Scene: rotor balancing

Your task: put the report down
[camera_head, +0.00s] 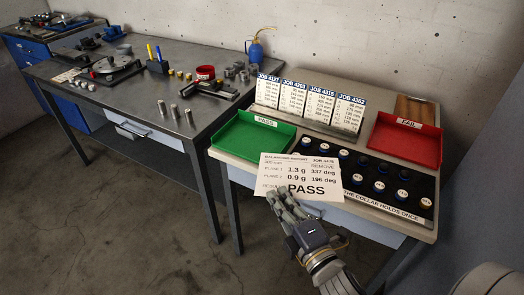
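The report (301,172) is a white card with "BALANCING REPORT", two plane lines and a large "PASS". It is tilted toward the camera, in front of the small bench's front left edge. My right gripper (284,202) is shut on its lower left edge, and the fingers cover part of the bottom line. The green PASS tray (226,138) is on the bench just behind and left of the report and looks empty. The red FAIL tray (410,141) is at the bench's right and also looks empty. My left gripper is out of view.
Several job cards (309,104) stand upright between the trays. A black mat (352,182) with several round weights lies in front of them. A grey workbench (150,100) with tools, metal cylinders and a blue oil can (255,51) stands to the left.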

